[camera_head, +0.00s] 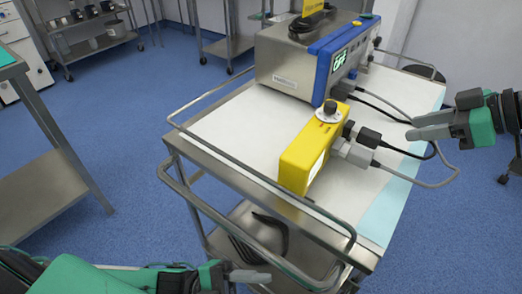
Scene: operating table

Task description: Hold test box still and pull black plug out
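The yellow test box (309,152) with a dark round knob on top stands on the white-covered cart top. A black plug (368,137) with a black cable sits at its right side. A grey plug (357,155) with a grey cable sits just in front of the black one. My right gripper (421,126) is open and empty, to the right of the plugs and apart from them, with its fingers pointing left. My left gripper (256,281) is low at the bottom edge, apart from the box and in front of the cart. Its fingers are partly cut off.
A larger grey and blue device (300,64) with a green display stands behind the test box, with cables at its right side. A metal rail (255,174) runs along the cart's edge. The white cover left of the box is clear. A dark object (262,238) lies on the lower shelf.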

